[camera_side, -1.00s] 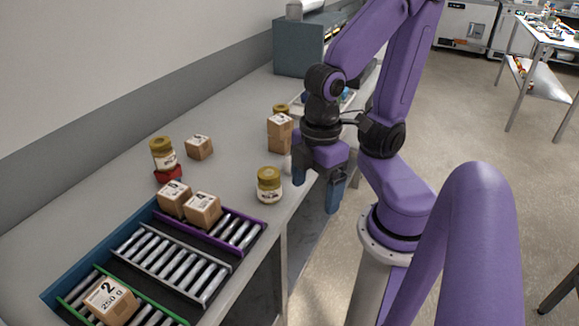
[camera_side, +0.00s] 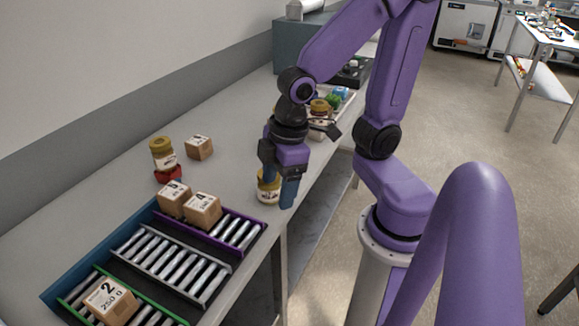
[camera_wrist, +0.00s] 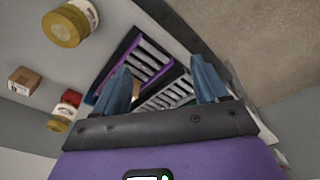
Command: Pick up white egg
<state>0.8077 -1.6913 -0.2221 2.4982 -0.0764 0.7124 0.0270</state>
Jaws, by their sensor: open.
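I cannot make out a white egg in either view now; the gripper may hide it in the side view. My gripper (camera_side: 278,186) is open over the front edge of the bench, fingers pointing down. In the side view it is at a jar with a gold lid (camera_side: 266,192) and partly covers it; I cannot tell whether they touch. The wrist view shows the two blue fingers spread (camera_wrist: 160,70) with nothing seen between them but the roller rack (camera_wrist: 152,60) beyond. The jar with a gold lid (camera_wrist: 66,25) is at that view's upper left.
The roller rack (camera_side: 190,243) holds several cartons. A jar on a red base (camera_side: 163,157) and a small carton (camera_side: 199,147) stand behind it. A tray with coloured items (camera_side: 345,101) lies farther back.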

